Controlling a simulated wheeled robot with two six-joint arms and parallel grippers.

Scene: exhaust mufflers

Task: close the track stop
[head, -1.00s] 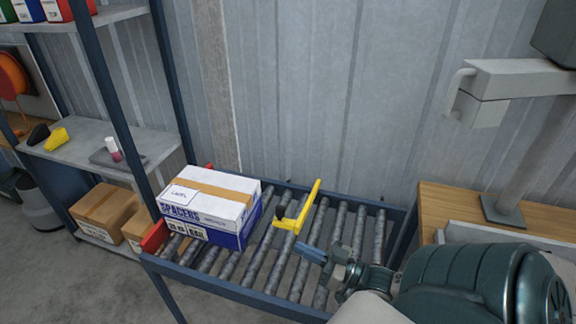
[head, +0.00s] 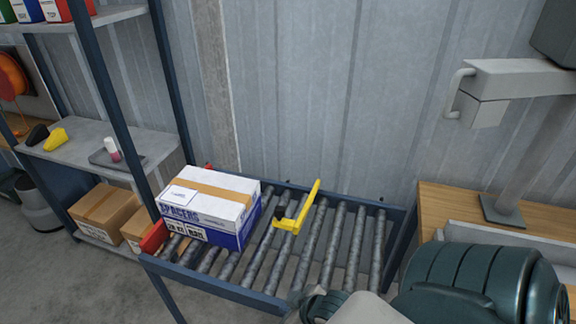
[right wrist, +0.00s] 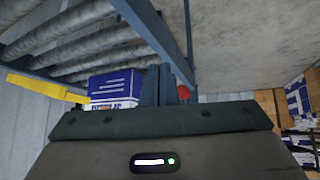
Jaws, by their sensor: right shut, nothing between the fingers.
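The track stop is a yellow bar (head: 298,212) with a dark block at its left end, set across the roller track (head: 250,292). One end of the bar rises toward the back rail. The bar also shows at the left of the right wrist view (right wrist: 45,87). My right gripper (head: 311,300) is at the front rail, apart from the bar; its fingers are hard to make out in the head view. In the right wrist view its fingers (right wrist: 160,85) are together and empty. My left gripper is not in view.
A white and blue spacers box (head: 210,205) lies on the rollers left of the stop. A red piece (head: 153,237) is at the track's left end. A wooden bench (head: 455,205) stands right. The rollers right of the stop are clear.

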